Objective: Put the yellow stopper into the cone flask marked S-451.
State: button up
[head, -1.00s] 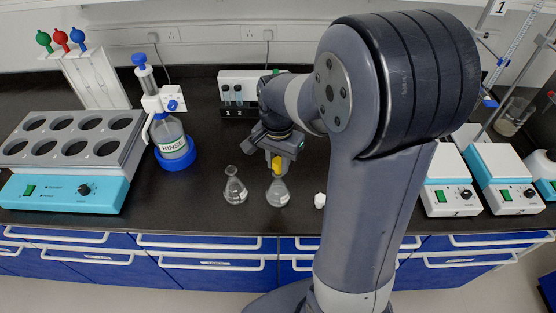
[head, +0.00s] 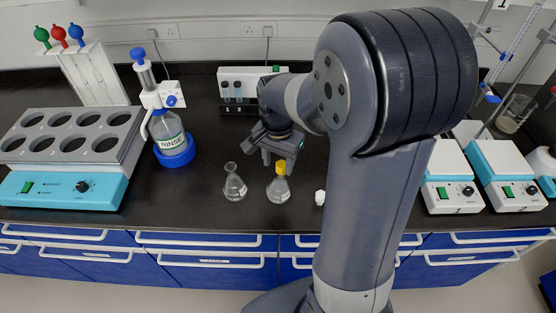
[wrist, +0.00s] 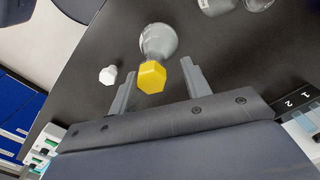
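The yellow stopper (head: 281,168) sits upright in the neck of a cone flask (head: 278,190) on the black bench. In the wrist view the stopper (wrist: 152,76) shows as a hexagonal top over the flask (wrist: 158,42). A second cone flask (head: 234,187) stands to its left with no stopper in its neck. The flask labels are too small to read. My gripper (head: 278,162) is open and empty just behind the stoppered flask. In the wrist view its fingers (wrist: 158,88) are spread apart, with the stopper slightly beyond and between them, not gripped.
A small white stopper (head: 320,198) lies on the bench right of the flasks.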

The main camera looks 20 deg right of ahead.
jog(key=shift+o, duration=0.3)
jog(key=shift+r, duration=0.45)
notch_tip(320, 180, up, 10)
jog(key=shift+f, duration=0.15)
notch_tip(320, 180, down, 11)
jog(key=shift+r, duration=0.15)
jog(key=shift+r+p, duration=0.35)
jog(key=shift+r, duration=0.05)
dwell(0.4)
